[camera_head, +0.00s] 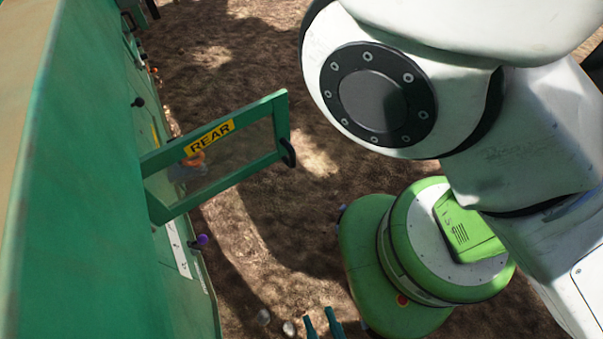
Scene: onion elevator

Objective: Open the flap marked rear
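The flap (258,114) is a green frame around a see-through pane, with a yellow REAR label (209,137) on its upper bar. It stands swung out from the green machine wall (95,200), jutting toward the right. A black handle (288,152) sits on its free outer end. My gripper (322,324) shows only as two teal fingertips at the bottom edge, apart with nothing visible between them. The rest of it is cut off. It is below the flap in the picture and not touching it.
Small knobs stick out of the wall, a black one (138,102) above the flap and a purple one (202,240) below it. Brown soil (265,220) lies between the wall and my arm, with a few small pale objects (289,328) near the bottom edge.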

